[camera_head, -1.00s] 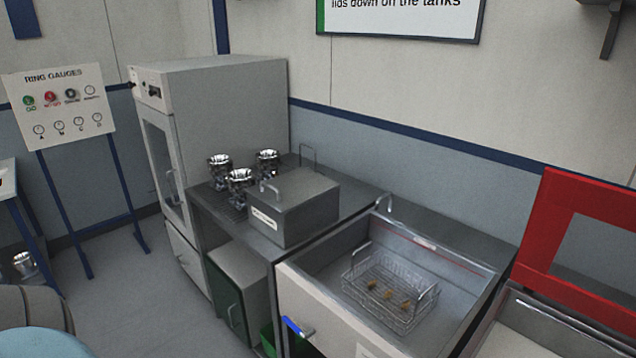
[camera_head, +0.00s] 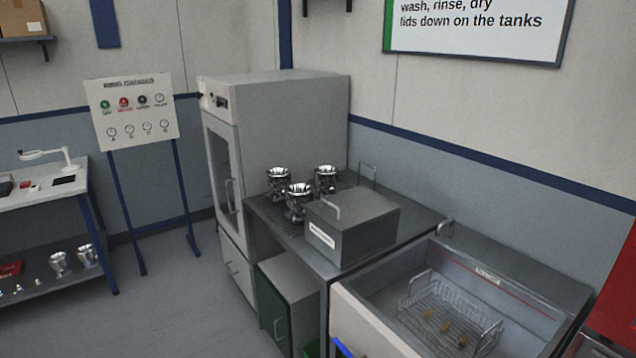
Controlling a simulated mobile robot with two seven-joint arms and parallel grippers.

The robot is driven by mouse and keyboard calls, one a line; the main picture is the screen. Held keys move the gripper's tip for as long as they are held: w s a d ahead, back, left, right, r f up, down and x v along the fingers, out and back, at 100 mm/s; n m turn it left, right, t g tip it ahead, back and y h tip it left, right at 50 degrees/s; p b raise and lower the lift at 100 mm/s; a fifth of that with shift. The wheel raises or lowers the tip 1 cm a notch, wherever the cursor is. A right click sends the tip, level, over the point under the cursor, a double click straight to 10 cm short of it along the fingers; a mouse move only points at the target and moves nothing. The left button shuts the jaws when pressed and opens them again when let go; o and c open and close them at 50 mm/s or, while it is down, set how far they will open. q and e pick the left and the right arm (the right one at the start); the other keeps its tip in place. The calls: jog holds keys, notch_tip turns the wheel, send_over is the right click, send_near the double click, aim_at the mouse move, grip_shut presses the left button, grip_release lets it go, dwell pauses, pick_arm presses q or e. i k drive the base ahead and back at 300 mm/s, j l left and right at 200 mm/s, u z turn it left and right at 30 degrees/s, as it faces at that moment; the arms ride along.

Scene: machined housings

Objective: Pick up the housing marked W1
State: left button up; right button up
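Three shiny metal housings stand close together on the steel counter, left of a grey lidded box: a left one (camera_head: 278,183), a front one (camera_head: 298,200) and a back right one (camera_head: 326,180). Two more metal housings, a left one (camera_head: 60,263) and a right one (camera_head: 87,255), stand on the lower shelf of the bench at the far left. No W1 mark can be read on any of them at this distance. Neither of my grippers is in view.
The grey box (camera_head: 368,228) stands on the counter beside an open tank (camera_head: 377,322) holding a wire basket (camera_head: 450,315). A tall cabinet (camera_head: 285,130) stands behind the counter. A gauge board (camera_head: 135,110) stands on legs. The floor (camera_head: 185,300) in front is clear.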

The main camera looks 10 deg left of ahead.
aim_at(326, 178)
jog(key=u, duration=0.35)
jog(key=i+j, duration=2.1)
jog(key=j, duration=0.25)
